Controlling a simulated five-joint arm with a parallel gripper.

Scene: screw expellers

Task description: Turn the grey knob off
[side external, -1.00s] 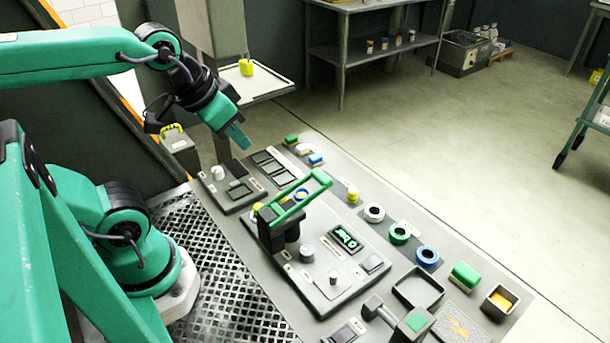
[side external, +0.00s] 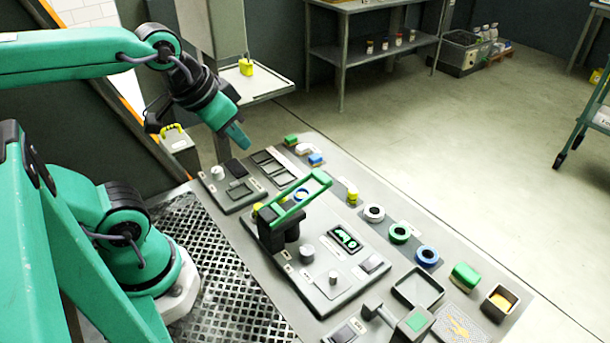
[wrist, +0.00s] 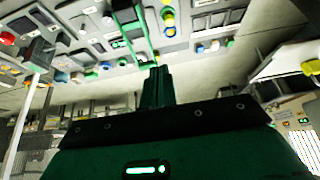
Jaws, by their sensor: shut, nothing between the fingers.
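A grey cylindrical knob (side external: 306,252) stands on the grey control panel (side external: 300,283), left of a black display with a green readout (side external: 345,238). A smaller pale knob (side external: 333,277) is nearer the front of that panel. Which way the grey knob is turned is too small to tell. My gripper (side external: 238,139) is shut and empty in the air, up and left of the knob and well apart from it. In the wrist view my shut fingers (wrist: 157,85) point toward the bench with the panels.
A green lever handle (side external: 303,197) on a black block rises between my gripper and the grey knob. A second panel (side external: 233,188) with a pale knob lies to the left. Colored rings, an open tray (side external: 418,290) and small blocks line the bench's right side.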

